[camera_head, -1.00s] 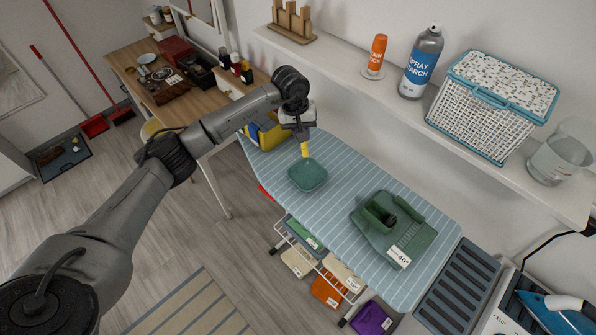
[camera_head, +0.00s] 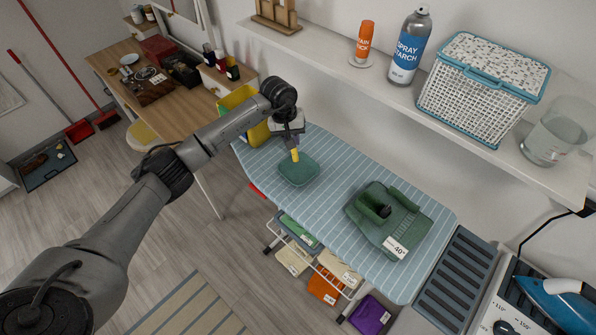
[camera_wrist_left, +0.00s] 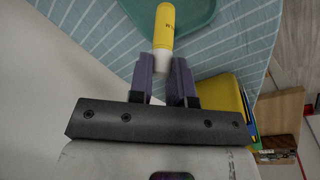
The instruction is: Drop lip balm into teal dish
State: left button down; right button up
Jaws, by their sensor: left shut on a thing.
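The lip balm is a small tube (camera_wrist_left: 163,30) with a yellow body and a white end. My left gripper (camera_wrist_left: 164,75) is shut on its white end in the left wrist view. In the head view the yellow tube (camera_head: 295,155) points down from my left gripper (camera_head: 291,143), over the far edge of the teal dish. The teal dish (camera_head: 300,172) is a shallow square dish on the striped ironing board; part of it (camera_wrist_left: 188,14) shows at the top of the wrist view. I cannot tell whether the tube touches it. My right gripper is not in view.
A green folded garment (camera_head: 385,222) lies on the ironing board (camera_head: 345,165), right of the dish. A yellow bin (camera_head: 245,108) stands close behind my left gripper. The shelf (camera_head: 330,55) above holds a spray starch can (camera_head: 409,48) and a white basket (camera_head: 480,90).

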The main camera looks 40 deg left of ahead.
pick_arm(q)
jog(key=c, duration=1)
grip_release()
jog(key=r, duration=0.4)
jog(key=s+a+r, duration=0.1)
jog(key=r, duration=0.4)
jog(key=a+r, duration=0.1)
jog(key=r, duration=0.3)
jog(key=shift+s+r, duration=0.25)
jog(key=shift+r, duration=0.05)
